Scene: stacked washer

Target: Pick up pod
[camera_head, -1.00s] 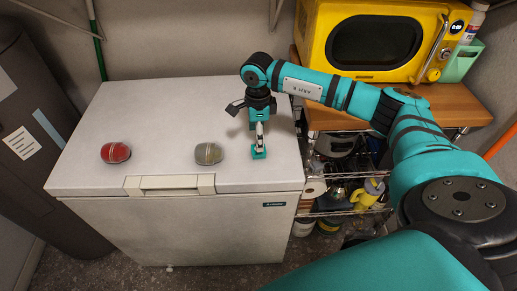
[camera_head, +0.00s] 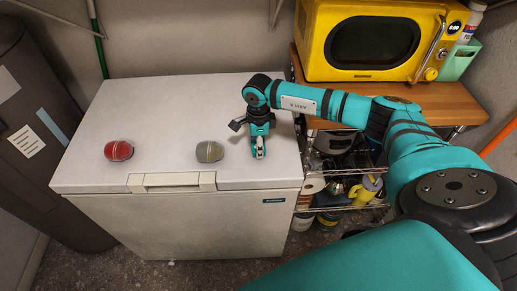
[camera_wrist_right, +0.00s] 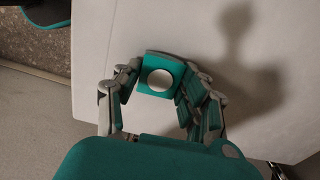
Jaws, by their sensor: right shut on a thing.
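The pod (camera_wrist_right: 168,77), a small teal square with a white round centre, shows in the right wrist view above the white lid of the chest appliance (camera_head: 215,105). My right gripper (camera_wrist_right: 160,80) is shut on it, with fingers at its left and right sides. In the head view my right gripper (camera_head: 258,148) points down near the lid's right front, and its fingers mostly hide the pod. Whether the pod still touches the lid is unclear. My left gripper is not in view.
A red oval object (camera_head: 119,151) and a grey-green one (camera_head: 209,152) lie on the lid, left of the gripper. A yellow microwave (camera_head: 372,42) stands on a wooden shelf (camera_head: 450,101) at the right. The lid's back is clear.

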